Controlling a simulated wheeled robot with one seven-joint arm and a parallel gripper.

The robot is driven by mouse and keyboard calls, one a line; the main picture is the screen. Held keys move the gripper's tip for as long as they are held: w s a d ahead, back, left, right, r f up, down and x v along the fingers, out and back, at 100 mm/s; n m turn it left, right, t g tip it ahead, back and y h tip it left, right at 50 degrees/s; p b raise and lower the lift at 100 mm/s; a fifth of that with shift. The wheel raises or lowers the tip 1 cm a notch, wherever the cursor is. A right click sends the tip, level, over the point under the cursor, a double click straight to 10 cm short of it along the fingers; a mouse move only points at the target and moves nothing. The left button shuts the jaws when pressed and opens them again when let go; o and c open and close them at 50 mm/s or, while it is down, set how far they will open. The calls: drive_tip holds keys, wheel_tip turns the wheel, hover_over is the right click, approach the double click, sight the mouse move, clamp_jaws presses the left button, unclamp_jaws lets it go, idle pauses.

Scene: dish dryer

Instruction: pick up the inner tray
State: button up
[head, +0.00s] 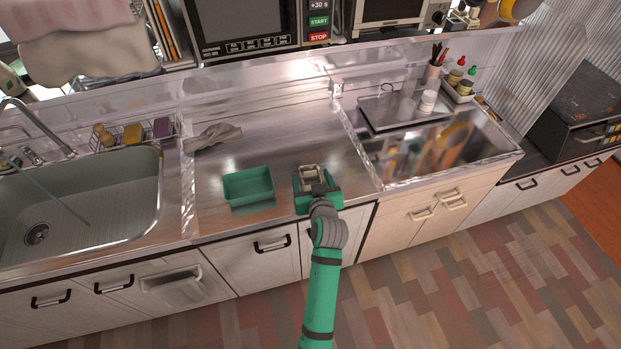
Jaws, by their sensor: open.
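A rectangular green tray (248,186) with raised walls lies on the steel counter left of my gripper. It looks empty, and I take it to be the inner tray. My gripper (311,173) is open over the front part of the counter, a short gap to the right of the tray and not touching it. Green surfaces show around and under the gripper; I cannot tell whether they are all my gripper's body or partly another thing below it. The fingertips are small in this view, and the wrist covers the counter edge there.
A sink (85,205) lies to the left, with a wire rack (135,134) behind it. A grey cloth (213,136) lies at the back of the counter. A dark board (392,109) and a white cup (428,102) stand at the right.

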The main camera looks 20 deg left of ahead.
drive_tip(key=shift+x, duration=1.15)
drive_tip(key=c, duration=1.1)
drive_tip(key=shift+r, duration=0.1)
